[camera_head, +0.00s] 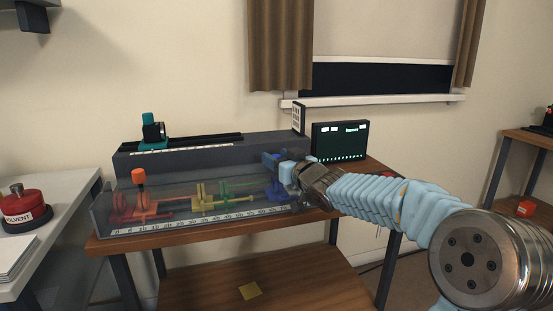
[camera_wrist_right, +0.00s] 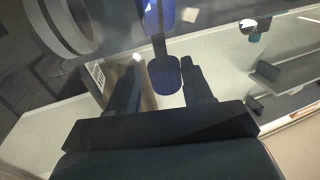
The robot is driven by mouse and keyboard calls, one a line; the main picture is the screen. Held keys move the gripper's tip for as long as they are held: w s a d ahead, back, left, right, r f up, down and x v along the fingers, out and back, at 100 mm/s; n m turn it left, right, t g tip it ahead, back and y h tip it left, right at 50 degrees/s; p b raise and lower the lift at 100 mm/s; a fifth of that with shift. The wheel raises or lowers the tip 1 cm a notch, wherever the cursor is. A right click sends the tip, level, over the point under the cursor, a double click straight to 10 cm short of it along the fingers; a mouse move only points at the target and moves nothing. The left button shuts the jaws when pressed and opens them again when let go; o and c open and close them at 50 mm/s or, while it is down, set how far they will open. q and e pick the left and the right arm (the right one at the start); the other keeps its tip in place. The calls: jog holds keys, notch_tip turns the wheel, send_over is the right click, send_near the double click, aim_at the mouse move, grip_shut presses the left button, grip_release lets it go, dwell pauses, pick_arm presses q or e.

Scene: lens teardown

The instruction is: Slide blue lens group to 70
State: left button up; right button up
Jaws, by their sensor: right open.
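The blue lens group (camera_head: 275,193) stands at the right end of the clear-walled bench (camera_head: 105,211), near the high end of the white number scale (camera_head: 200,219). The numbers are too small to read surely. My right gripper (camera_head: 285,168) reaches in from the right at the top of the blue group and partly hides it. In the right wrist view, the right gripper (camera_wrist_right: 161,68) is open, and the blue handle (camera_wrist_right: 165,76) lies between its two fingers, with a gap visible beside it. My left gripper is not in view.
Green (camera_head: 238,186), yellow (camera_head: 205,204) and red-orange (camera_head: 138,212) groups stand left of the blue one. A teal device (camera_head: 153,134) sits on the rear rail. A dark monitor (camera_head: 340,141) is behind my right arm. A red solvent container (camera_head: 22,205) stands far left.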

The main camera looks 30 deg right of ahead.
jog(key=shift+o, duration=0.2)
jog(key=shift+s, duration=0.1)
jog(key=s, duration=1.3)
jog(key=shift+s, duration=0.3)
jog(key=shift+d, duration=0.15)
